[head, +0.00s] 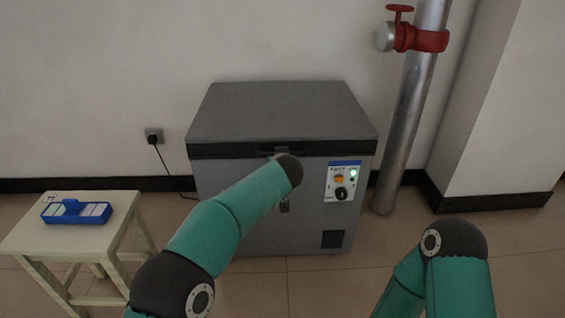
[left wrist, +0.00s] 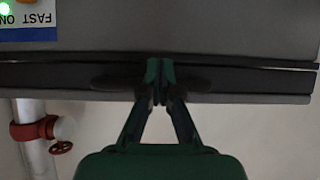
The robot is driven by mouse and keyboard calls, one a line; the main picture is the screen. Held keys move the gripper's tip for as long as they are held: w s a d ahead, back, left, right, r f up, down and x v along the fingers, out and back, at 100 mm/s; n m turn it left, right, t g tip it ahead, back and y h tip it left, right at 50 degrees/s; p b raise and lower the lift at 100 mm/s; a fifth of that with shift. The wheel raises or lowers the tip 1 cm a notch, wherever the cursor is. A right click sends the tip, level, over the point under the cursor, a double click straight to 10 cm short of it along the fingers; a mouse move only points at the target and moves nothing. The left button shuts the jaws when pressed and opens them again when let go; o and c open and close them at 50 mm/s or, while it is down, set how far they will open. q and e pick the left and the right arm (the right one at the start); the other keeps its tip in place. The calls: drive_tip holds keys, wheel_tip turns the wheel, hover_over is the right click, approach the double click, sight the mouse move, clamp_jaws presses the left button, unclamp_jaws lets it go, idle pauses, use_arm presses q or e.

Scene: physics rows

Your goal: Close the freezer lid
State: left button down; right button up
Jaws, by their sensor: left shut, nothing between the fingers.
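The grey chest freezer (head: 310,215) stands against the wall. Its lid (head: 285,110) lies flat on top, with a dark band along the front edge and no open gap that I can see. A dark handle (head: 281,151) sits at the middle of that edge. My left arm reaches up to it, and its wrist hides the left gripper in the head view. In the left wrist view my left gripper (left wrist: 160,88) is shut and empty, with its fingertips at the dark band by the handle. Whether they touch cannot be told. My right gripper is not in view.
A pale stool (head: 40,232) with a blue case (head: 76,212) stands left of the freezer. A metal pipe (head: 405,130) with a red valve (head: 420,38) rises at the right, before a wall corner. The freezer's control panel (head: 343,180) is at front right.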

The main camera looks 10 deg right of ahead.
use_arm(q)
drive_tip(key=shift+d, duration=0.2)
drive_tip(key=shift+s+r, duration=0.1)
drive_tip(key=shift+d, duration=0.1)
